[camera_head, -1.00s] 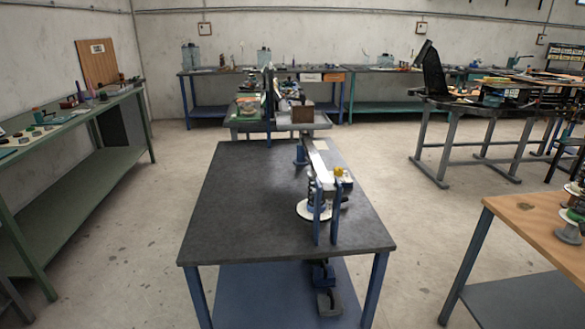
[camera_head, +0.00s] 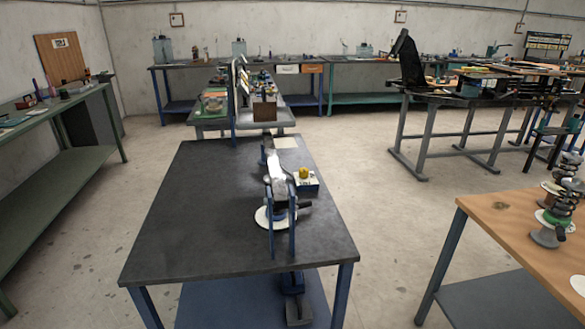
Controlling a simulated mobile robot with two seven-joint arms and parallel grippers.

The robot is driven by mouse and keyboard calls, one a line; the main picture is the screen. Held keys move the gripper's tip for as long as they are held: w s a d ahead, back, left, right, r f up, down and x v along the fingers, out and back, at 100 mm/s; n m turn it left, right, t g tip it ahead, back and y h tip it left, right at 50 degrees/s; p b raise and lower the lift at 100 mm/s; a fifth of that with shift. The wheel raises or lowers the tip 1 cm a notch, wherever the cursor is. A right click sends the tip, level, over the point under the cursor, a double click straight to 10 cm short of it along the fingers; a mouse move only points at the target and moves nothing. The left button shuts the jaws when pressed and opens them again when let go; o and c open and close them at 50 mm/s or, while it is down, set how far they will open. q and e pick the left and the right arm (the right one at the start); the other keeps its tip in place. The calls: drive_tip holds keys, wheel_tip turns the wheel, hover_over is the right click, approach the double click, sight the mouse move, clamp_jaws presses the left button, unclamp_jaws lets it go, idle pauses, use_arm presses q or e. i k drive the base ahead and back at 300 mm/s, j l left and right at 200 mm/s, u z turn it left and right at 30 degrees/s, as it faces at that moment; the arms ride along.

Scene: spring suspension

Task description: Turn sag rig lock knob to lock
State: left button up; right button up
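The sag rig (camera_head: 279,190) stands toward the right side of the dark-topped table (camera_head: 190,215). It has blue uprights, a pale upper arm and a white round plate (camera_head: 262,217) at its base. A yellow knob-like piece (camera_head: 304,172) sits on a small blue block just right of the rig. A dark knob or handle (camera_head: 304,204) sticks out at the rig's right side. I cannot tell which of the two is the lock knob, or how it is turned. Neither of my grippers is in view.
A wooden-topped table (camera_head: 520,225) with spring units (camera_head: 560,205) stands at the right. A green bench (camera_head: 60,105) runs along the left. A cluttered bench stands beyond the dark table. Open floor lies between the dark and wooden tables.

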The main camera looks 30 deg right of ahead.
sight(302, 173)
drive_tip(key=l+u, duration=0.2)
drive_tip(key=l, duration=1.4)
drive_tip(key=i, duration=0.05)
